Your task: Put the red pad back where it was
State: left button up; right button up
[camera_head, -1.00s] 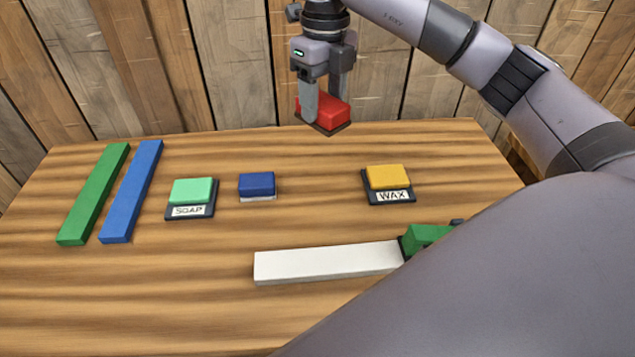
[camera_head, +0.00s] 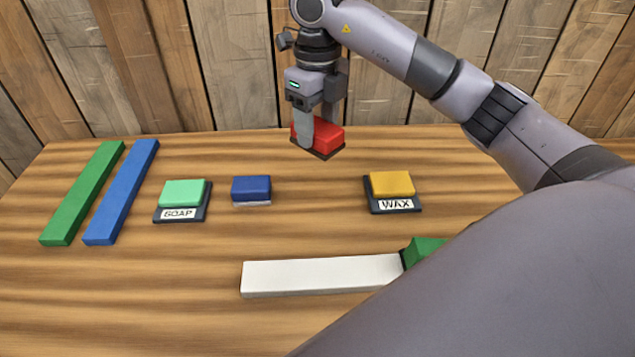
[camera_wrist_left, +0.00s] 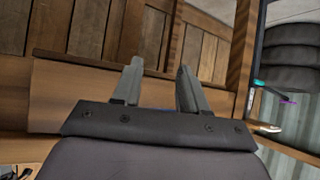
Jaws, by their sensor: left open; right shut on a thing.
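The red pad (camera_head: 328,135) with a dark base is held in my right gripper (camera_head: 318,134), at the back of the table in the head view. The gripper is shut on it and points down. Whether the pad's base touches the table top is hard to tell; it looks a little above it. My left gripper (camera_wrist_left: 158,88) shows only in the left wrist view. Its two fingers are apart with nothing between them, facing wooden boards.
On the wooden table (camera_head: 300,230) are a SOAP pad (camera_head: 183,194), a blue pad (camera_head: 251,188), a WAX pad (camera_head: 392,185), a white bar (camera_head: 320,274), a green bar (camera_head: 84,193) and a blue bar (camera_head: 122,192). A green block (camera_head: 421,250) is partly hidden behind my arm.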

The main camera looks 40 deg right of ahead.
notch_tip(320, 180, down, 12)
jog(key=shift+f+b, duration=0.2)
jog(key=shift+b, duration=0.15)
jog(key=shift+f, duration=0.15)
jog(key=o, duration=1)
notch_tip(320, 180, up, 12)
jog(key=shift+r+p, duration=0.15)
jog(key=shift+p, duration=0.2)
